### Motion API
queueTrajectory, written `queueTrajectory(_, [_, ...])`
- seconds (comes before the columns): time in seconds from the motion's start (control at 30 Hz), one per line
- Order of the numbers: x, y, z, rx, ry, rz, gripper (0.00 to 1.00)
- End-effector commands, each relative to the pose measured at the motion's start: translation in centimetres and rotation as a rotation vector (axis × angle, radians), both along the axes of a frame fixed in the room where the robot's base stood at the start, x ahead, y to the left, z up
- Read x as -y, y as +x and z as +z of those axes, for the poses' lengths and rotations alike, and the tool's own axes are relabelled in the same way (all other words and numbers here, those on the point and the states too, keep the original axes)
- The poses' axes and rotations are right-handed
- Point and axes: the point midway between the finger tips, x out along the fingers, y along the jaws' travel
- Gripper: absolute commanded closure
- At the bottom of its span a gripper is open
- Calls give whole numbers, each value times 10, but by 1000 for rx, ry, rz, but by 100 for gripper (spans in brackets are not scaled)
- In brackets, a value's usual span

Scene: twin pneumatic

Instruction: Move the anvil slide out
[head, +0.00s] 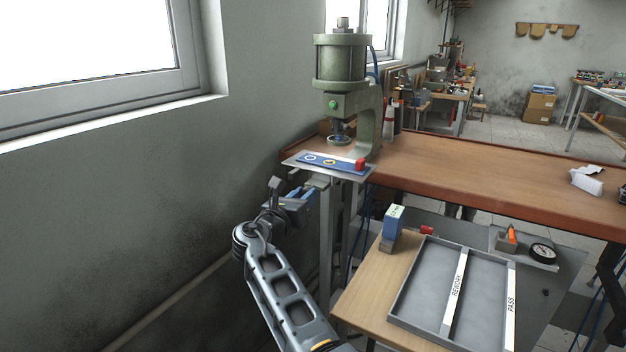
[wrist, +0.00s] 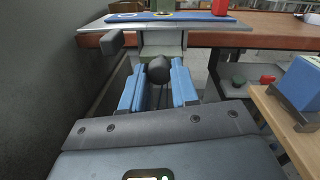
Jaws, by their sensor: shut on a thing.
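The green pneumatic press (head: 341,62) stands at the left end of the wooden bench. A grey plate (head: 292,160) with a blue strip (head: 322,161) lies under its ram. In the wrist view the anvil slide (wrist: 163,44) shows as a grey-green block below the plate's front edge, with a dark round knob (wrist: 158,69) in front of it. My gripper (wrist: 158,84) has its blue fingers on either side of the knob and is shut on it. In the head view my gripper (head: 297,199) is just in front of and below the plate; the knob is hidden there.
A red block (head: 360,164) is on the plate's right end. A dark block (wrist: 112,40) juts out left of the slide. A lower table (head: 360,306) at the right holds a blue-and-white box (head: 392,222) and a tray (head: 415,324) marked REWORK and PASS. A wall closes the left side.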

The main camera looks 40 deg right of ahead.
Motion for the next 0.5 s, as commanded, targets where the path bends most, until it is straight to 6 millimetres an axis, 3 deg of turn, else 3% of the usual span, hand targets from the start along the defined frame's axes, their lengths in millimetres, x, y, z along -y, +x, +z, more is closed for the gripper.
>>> queueTrajectory(0.03, [-14,-4,7,-4,-2,6,100])
queueTrajectory(0.2, [-48,-16,5,-2,-1,7,100])
queueTrajectory(0.5, [-65,-23,1,2,0,2,100])
